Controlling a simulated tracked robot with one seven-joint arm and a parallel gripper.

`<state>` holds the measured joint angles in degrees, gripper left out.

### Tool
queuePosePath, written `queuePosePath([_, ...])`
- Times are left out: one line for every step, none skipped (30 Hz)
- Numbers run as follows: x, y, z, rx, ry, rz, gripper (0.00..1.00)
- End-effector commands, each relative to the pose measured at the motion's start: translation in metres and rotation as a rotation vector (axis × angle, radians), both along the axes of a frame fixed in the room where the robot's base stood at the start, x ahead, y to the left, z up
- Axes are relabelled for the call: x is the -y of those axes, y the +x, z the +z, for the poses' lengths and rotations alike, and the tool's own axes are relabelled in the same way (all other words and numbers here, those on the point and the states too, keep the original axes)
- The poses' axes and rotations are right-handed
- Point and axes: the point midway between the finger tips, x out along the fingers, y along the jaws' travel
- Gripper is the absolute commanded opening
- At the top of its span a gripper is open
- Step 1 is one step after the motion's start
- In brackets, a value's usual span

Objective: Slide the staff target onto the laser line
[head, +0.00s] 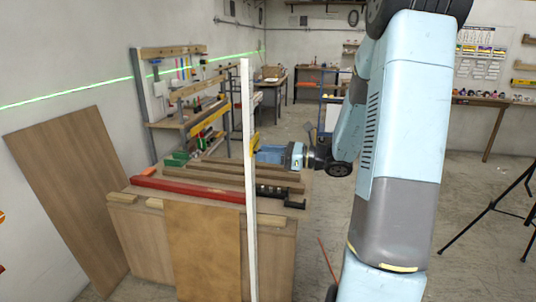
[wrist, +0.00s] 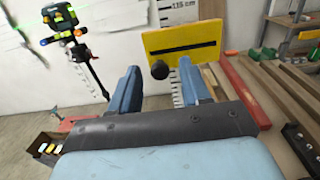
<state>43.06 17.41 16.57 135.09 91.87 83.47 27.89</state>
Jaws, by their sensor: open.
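The white staff (head: 248,190) stands upright in front of the workbench; in the wrist view its scale (wrist: 180,12) shows a 115 cm mark. The target is a yellow plate (wrist: 182,40) with a black horizontal stripe and a dark round knob (wrist: 159,70). In the head view only a thin yellow edge of it (head: 254,141) shows beside the staff. The green laser line (head: 70,93) runs along the left wall. My gripper (wrist: 157,69) is open, its blue fingers on either side of the knob; contact cannot be told. In the head view, my gripper (head: 259,155) is right beside the staff.
The workbench (head: 270,235) holds wooden beams, a red bar (head: 190,193) and a black tool. A large wooden board (head: 68,190) leans on the left wall. A laser instrument (wrist: 62,20) stands on a support at left in the wrist view. A tripod (head: 495,205) stands right.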

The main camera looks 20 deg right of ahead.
Motion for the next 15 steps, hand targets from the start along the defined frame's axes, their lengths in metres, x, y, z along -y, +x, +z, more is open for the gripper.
queuePosePath([-0.0004, 0.0003, 0.0, 0.0, 0.0, 0.0, 0.47])
queuePosePath([-0.0004, 0.0003, 0.0, 0.0, 0.0, 0.0, 0.47])
queuePosePath([-0.0004, 0.0003, 0.0, 0.0, 0.0, 0.0, 0.47])
queuePosePath([-0.0004, 0.0003, 0.0, 0.0, 0.0, 0.0, 0.47])
queuePosePath([-0.0003, 0.0003, 0.0, 0.0, 0.0, 0.0, 0.47])
queuePosePath([-0.0003, 0.0003, 0.0, 0.0, 0.0, 0.0, 0.47])
queuePosePath([-0.0003, 0.0003, 0.0, 0.0, 0.0, 0.0, 0.46])
queuePosePath([-0.0002, 0.0002, 0.0, 0.0, 0.0, 0.0, 0.43])
queuePosePath([-0.0002, 0.0002, 0.0, 0.0, 0.0, 0.0, 0.39])
queuePosePath([-0.0002, 0.0002, 0.0, 0.0, 0.0, 0.0, 0.36])
queuePosePath([-0.0002, 0.0002, 0.0, 0.0, 0.0, 0.0, 0.34])
queuePosePath([-0.0002, 0.0002, 0.0, 0.0, 0.0, 0.0, 0.3])
queuePosePath([-0.0001, 0.0002, 0.0, 0.0, 0.0, 0.0, 0.27])
queuePosePath([-0.0001, 0.0002, 0.0, 0.0, 0.0, 0.0, 0.24])
queuePosePath([-0.0001, 0.0002, 0.0, 0.0, 0.0, 0.0, 0.2])
